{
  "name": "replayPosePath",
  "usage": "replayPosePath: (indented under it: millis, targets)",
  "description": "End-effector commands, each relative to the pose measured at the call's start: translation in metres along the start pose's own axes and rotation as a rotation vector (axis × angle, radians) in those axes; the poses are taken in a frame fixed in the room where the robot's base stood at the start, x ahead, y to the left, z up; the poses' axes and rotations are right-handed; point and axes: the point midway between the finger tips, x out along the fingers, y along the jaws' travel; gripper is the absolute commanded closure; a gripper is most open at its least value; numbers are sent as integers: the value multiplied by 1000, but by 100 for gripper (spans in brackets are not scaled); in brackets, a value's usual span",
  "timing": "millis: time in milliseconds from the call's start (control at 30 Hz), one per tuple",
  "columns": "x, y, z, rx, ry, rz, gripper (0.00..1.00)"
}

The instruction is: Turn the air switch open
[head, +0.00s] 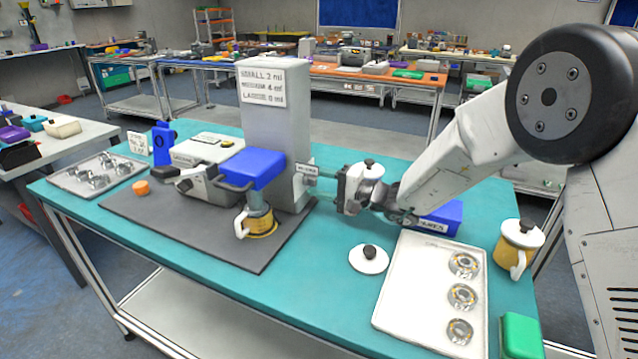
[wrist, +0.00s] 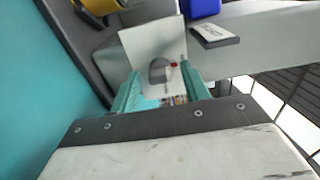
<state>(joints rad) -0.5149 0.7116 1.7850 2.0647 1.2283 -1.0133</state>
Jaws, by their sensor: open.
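The air switch shows in the wrist view as a small grey knob (wrist: 158,71) with a red mark beside it, on a pale square plate (wrist: 136,47). My gripper (wrist: 161,84) is open, with one teal finger on each side of the knob in the picture. I cannot tell whether the fingers touch it or how deep they reach around it. In the head view my gripper (head: 341,189) is at the right side of the tall grey machine column (head: 272,115). The knob cannot be made out there.
A small labelled tab (head: 306,170) sticks out beside the column, close to my gripper. A blue box (head: 443,217) stands behind my wrist. A white tray (head: 405,290), a lid (head: 369,261) and a mug (head: 517,248) stand at the right.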

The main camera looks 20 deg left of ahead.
Motion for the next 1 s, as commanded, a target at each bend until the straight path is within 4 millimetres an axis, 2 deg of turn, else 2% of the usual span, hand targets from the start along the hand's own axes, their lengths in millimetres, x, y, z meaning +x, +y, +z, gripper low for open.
replayPosePath:
  millis: [200, 367, 733, 1000]
  targets:
    - [0, 0, 0, 0, 0, 0, 54]
    - [0, 0, 0, 0, 0, 0, 98]
    - [0, 0, 0, 39, 0, 1, 98]
    - [0, 0, 0, 201, 0, 1, 98]
